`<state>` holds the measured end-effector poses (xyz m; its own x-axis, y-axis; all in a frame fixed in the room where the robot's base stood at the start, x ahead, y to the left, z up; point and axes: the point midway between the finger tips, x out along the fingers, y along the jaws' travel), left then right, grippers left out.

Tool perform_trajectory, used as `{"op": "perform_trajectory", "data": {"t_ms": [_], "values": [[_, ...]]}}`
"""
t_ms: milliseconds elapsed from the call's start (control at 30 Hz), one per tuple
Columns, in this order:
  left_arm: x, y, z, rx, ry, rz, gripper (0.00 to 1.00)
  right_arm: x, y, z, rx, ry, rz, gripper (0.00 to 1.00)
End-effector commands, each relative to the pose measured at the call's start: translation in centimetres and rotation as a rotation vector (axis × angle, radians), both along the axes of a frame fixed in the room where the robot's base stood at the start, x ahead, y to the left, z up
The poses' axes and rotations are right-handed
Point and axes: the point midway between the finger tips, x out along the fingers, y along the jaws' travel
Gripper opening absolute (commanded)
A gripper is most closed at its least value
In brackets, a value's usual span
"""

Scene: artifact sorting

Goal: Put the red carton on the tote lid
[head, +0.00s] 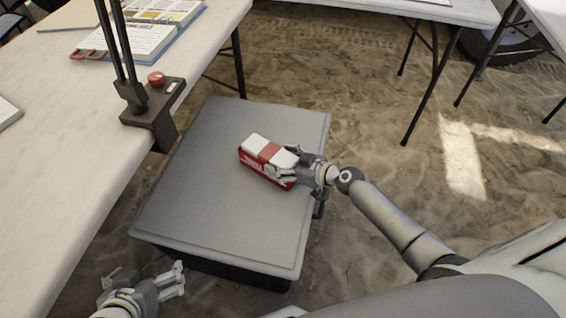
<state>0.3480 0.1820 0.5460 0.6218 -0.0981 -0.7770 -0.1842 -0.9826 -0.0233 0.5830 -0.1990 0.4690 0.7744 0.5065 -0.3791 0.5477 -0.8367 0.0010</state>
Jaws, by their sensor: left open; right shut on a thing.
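The red carton (262,152), red with white parts on its top, is over the middle of the grey tote lid (205,212). My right gripper (288,168) is shut on the carton's right end. The carton looks level and very close to the lid; I cannot tell whether it touches it. The fingers hide part of the carton's right end. My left gripper (172,280) is open and empty, low in the view, just off the lid's near left corner.
A white table (60,160) runs along the left, with a black clamp stand bearing a red knob (156,78) at its edge beside the lid. Other tables stand at the back right. The lid is clear around the carton.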

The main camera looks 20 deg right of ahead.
Motion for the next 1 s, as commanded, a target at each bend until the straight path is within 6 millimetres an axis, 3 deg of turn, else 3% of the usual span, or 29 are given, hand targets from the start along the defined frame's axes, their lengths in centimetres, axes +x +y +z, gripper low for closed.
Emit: {"op": "perform_trajectory", "data": {"t_ms": [267, 300, 500, 900, 1000], "values": [[0.18, -0.07, 0.08, -0.002, -0.010, 0.000, 1.00, 0.03, 0.00, 0.04, 0.001, -0.001, 0.000, 0.50], [0.25, -0.08, 0.16, -0.003, -0.013, -0.001, 1.00, -0.01, 0.00, -0.02, 0.000, 0.000, 0.000, 0.77], [0.21, -0.08, 0.14, -0.003, -0.012, -0.001, 1.00, -0.02, 0.00, -0.01, 0.000, 0.000, 0.000, 0.99], [0.09, -0.07, 0.13, -0.002, -0.005, -0.001, 1.00, -0.01, -0.01, 0.07, 0.000, 0.000, 0.000, 0.99], [-0.28, 0.04, -0.01, 0.003, 0.017, 0.000, 1.00, -0.94, -0.65, 0.38, -0.004, 0.001, 0.000, 0.99]]}}
